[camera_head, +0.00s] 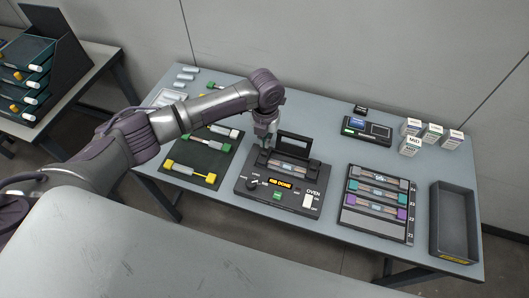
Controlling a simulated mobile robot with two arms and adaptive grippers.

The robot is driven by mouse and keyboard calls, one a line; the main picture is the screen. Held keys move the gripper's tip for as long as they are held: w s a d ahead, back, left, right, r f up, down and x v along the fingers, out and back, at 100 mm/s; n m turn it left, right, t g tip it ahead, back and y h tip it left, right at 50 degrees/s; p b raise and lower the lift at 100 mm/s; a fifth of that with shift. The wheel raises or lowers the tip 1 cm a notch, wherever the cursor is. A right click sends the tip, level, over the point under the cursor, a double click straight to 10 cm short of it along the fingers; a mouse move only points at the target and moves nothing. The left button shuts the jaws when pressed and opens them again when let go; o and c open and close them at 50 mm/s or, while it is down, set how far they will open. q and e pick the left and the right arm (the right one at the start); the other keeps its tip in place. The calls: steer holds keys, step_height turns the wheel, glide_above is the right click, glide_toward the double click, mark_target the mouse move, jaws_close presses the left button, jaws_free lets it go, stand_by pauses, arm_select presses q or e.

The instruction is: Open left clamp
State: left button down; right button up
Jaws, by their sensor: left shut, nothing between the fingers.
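The dark splicing device (277,197), marked OVEN on its front panel, stands at the middle of the table with its hinged lid (294,146) raised at the back. A lit yellow label and a green button show on its panel. My left gripper (266,143) is shut and empty, pointing down at the device's back left corner, beside the raised lid. The left clamp is too small or hidden behind the gripper to make out, and I cannot tell whether the gripper touches it. My right gripper is out of view.
A dark mat (183,176) with yellow- and green-ended pieces lies left of the device. To the right are a rack of coloured holders (377,229) and an empty dark bin (457,246). A small device (367,131) and several white boxes (410,146) stand behind.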

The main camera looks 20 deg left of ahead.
arm_select(q)
step_height(320, 180, up, 7)
steer(key=w+p, duration=0.2)
steer(key=p, duration=0.1)
steer(key=shift+w, duration=0.25)
steer(key=shift+f, duration=0.15)
stand_by(0.8)
